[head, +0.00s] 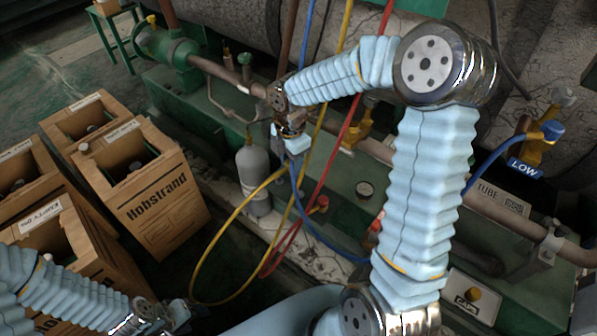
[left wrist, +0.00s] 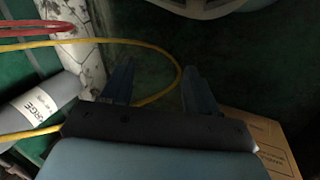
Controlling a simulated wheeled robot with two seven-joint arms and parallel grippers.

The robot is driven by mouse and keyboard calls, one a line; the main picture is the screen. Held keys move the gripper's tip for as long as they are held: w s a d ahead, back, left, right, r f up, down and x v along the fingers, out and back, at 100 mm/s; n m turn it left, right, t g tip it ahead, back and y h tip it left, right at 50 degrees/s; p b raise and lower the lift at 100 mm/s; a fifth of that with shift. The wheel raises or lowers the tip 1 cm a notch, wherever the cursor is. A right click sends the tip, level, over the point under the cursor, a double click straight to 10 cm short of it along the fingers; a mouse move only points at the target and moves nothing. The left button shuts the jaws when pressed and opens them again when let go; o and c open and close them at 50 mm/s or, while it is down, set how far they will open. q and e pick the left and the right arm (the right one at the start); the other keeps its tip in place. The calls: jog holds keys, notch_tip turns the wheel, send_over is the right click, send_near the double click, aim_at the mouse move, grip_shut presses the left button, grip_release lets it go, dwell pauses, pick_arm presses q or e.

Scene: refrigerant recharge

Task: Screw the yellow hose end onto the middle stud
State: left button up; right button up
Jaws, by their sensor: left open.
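The yellow hose (head: 229,220) hangs from the top of the head view and makes a low loop; it also crosses the left wrist view (left wrist: 100,41), curving behind my left fingers. One run of it rises toward my right gripper (head: 292,143); I cannot make out its end. My right gripper points down above the grey cylinder (head: 254,170); whether it is open or shut is unclear. My left gripper (head: 172,318) is low at the bottom left, and its fingers (left wrist: 158,90) are apart with nothing clearly between them. I cannot identify the middle stud.
Cardboard boxes (head: 165,215) stand at the left. Red (head: 343,135) and blue (head: 310,228) hoses hang beside the yellow one. A blue-handled valve (head: 549,131) marked LOW is at the right. Pipes run behind.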

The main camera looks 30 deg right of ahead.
jog(key=s+d+f+n+b, duration=0.1)
jog(key=d+f+n+b, duration=0.1)
jog(key=n, duration=0.5)
jog(key=b, duration=0.4)
send_over(300, 191)
notch_tip(300, 191, down, 4)
jog(key=shift+r, duration=0.15)
jog(key=shift+w+f+b, duration=0.1)
jog(key=shift+f+b, duration=0.45)
jog(key=shift+f, duration=0.55)
jog(key=shift+p, duration=0.85)
jog(key=shift+f+b, duration=0.6)
jog(key=shift+f, duration=0.3)
dwell(0.5)
